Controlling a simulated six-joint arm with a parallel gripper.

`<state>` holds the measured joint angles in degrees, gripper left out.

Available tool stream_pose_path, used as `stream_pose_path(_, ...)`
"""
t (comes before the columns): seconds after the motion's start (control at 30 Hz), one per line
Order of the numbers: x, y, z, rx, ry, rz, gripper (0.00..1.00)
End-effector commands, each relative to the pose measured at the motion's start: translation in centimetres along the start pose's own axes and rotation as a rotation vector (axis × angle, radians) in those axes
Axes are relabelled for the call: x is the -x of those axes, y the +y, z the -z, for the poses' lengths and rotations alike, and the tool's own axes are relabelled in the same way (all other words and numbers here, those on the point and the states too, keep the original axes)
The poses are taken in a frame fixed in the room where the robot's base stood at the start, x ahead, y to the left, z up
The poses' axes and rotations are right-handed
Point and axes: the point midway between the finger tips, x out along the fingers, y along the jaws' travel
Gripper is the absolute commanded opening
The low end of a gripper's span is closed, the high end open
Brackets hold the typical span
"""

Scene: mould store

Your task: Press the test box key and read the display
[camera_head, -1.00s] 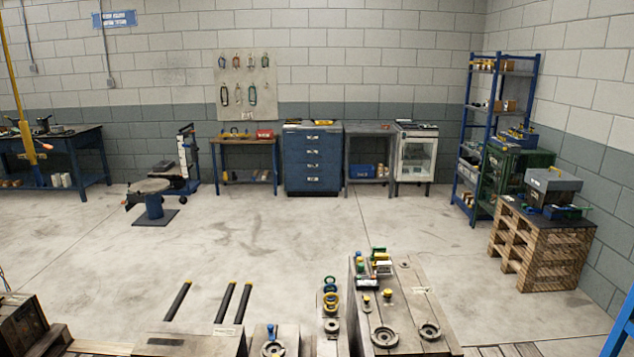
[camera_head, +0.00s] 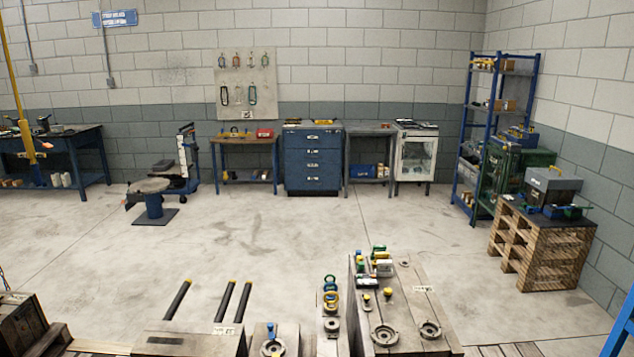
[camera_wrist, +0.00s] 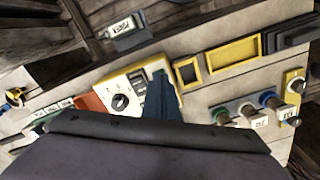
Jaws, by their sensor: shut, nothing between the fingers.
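In the wrist view a cream and yellow box (camera_wrist: 118,92) with round dark knobs and small dark marks lies on a pale wooden surface; it looks like the test box. My gripper (camera_wrist: 159,80) shows as a narrow blue tapering shape with its tip over the right part of this box. It is shut with nothing in it. I cannot tell whether the tip touches the box. The key and any display reading cannot be made out; part of the box is hidden by the gripper and the dark part below it. My gripper is not seen in the head view.
In the wrist view, yellow frames (camera_wrist: 187,72) and blue-and-white fittings (camera_wrist: 268,100) lie right of the box, and a red-orange block (camera_wrist: 90,103) lies to its left. In the head view, wooden blocks (camera_head: 410,305) with fittings stand in front.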

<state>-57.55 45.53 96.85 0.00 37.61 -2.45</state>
Motion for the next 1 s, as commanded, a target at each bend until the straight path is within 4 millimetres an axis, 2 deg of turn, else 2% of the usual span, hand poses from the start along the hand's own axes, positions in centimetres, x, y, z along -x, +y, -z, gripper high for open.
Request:
stream_pose_path(0.47,-0.2,0.0,0.0,0.0,0.0,0.0,0.0)
stream_pose_path(1.0,3.3,0.0,0.0,0.0,-0.001,0.0,0.0)
